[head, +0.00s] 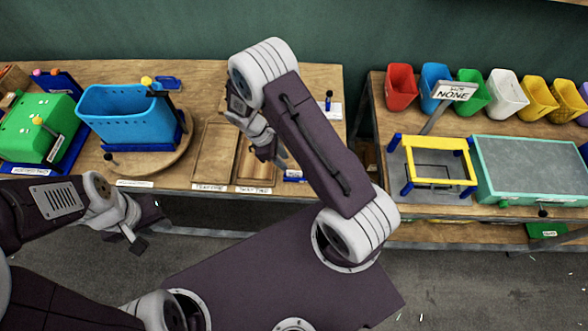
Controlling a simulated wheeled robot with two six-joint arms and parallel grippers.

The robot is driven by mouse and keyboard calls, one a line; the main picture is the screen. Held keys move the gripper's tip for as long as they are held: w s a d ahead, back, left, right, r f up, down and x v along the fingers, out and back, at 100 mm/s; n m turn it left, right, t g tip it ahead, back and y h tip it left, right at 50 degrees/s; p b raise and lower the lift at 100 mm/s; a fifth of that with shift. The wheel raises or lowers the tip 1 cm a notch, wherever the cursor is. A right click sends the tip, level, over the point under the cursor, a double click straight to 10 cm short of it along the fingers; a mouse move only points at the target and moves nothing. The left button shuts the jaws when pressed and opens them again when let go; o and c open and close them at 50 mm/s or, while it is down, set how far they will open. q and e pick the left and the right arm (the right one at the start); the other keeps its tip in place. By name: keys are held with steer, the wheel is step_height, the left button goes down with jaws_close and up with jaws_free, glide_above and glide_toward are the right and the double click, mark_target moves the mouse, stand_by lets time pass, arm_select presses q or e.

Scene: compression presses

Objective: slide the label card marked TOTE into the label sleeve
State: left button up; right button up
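I cannot make out a card that clearly reads TOTE. A small blue and white card or holder (293,175) lies at the bench's front edge, right of the trays; its print is too small to read. White label strips (209,187) and (255,190) sit on the front edge left of it, and another (135,183) is farther left. I cannot tell which piece is the label sleeve. My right gripper (272,152) hangs over the bench by the wooden trays, close to the blue and white piece; its fingertips are partly hidden. My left gripper (146,228) is open and empty before the bench.
A blue tote (125,118) stands on a round wooden board (170,163), with a green bin (38,130) to its left. Shallow wooden trays (212,150) lie right of it. The right bench holds coloured bins (400,88), a KIT NONE sign (455,91) and a yellow frame (435,143).

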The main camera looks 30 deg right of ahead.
mark_target(294, 172)
steer(key=p+x, duration=0.2)
steer(key=x, duration=0.2)
steer(key=p+x, duration=0.1)
steer(key=x, duration=0.3)
steer(key=shift+s+d+f+p, duration=0.15)
steer(key=shift+s+p, duration=0.15)
steer(key=shift+p, duration=0.05)
steer(key=shift+d+f, duration=0.25)
steer(key=shift+f, duration=0.2)
steer(key=shift+a, duration=0.1)
jaws_close()
